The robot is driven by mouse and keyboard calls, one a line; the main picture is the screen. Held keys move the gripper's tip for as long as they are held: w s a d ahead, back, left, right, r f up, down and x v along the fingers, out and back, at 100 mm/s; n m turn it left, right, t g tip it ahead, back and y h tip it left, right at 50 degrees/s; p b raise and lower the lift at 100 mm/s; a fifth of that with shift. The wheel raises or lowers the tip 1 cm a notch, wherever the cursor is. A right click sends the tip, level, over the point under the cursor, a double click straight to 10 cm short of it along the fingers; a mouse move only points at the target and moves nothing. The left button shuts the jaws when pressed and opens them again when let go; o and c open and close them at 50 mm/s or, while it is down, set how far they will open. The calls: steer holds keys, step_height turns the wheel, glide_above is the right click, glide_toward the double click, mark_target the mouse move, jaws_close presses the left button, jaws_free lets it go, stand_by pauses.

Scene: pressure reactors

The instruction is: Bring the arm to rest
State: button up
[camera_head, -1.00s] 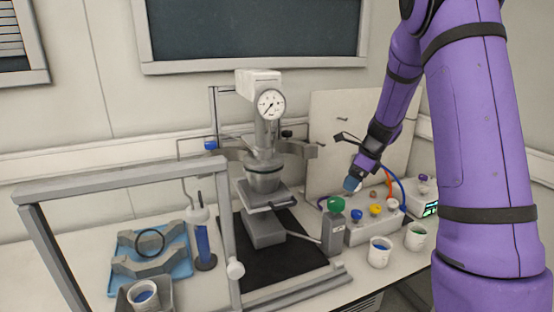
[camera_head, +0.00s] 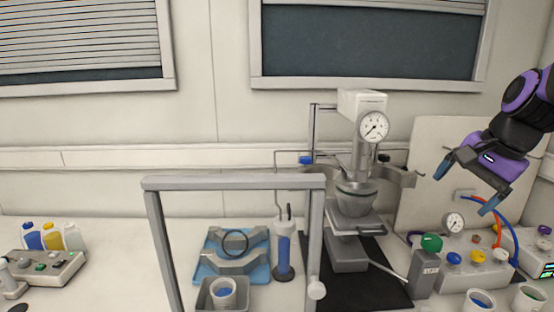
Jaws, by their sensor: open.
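My gripper (camera_head: 465,187) is at the right of the head view, at the end of my purple arm. Its two blue-tipped fingers are spread wide, with nothing between them. It hangs in the air in front of the upright pale panel (camera_head: 425,160), above the valve box (camera_head: 468,268) with blue, yellow and red knobs. The pressure reactor (camera_head: 355,185), with a round dial gauge (camera_head: 374,126) on its head, stands to the left of my gripper on a black mat (camera_head: 345,291). My gripper appears apart from both.
A grey frame (camera_head: 235,183) stands left of the reactor, with a blue tray (camera_head: 232,272) behind it. A green-knobbed post (camera_head: 425,275) and two cups (camera_head: 480,299) are below my gripper. A control box (camera_head: 42,268) and bottles (camera_head: 52,237) are far left.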

steer(key=s+a+r+n+h, duration=0.1)
steer(key=s+a+n, duration=0.1)
steer(key=s+n, duration=0.3)
steer(key=s+a+r+n+t+h, duration=0.1)
steer(key=s+n, duration=0.5)
steer(key=s, duration=0.4)
steer(key=shift+a+r+t+h, duration=0.25)
steer(key=shift+a+t+h, duration=0.05)
steer(key=shift+a, duration=0.1)
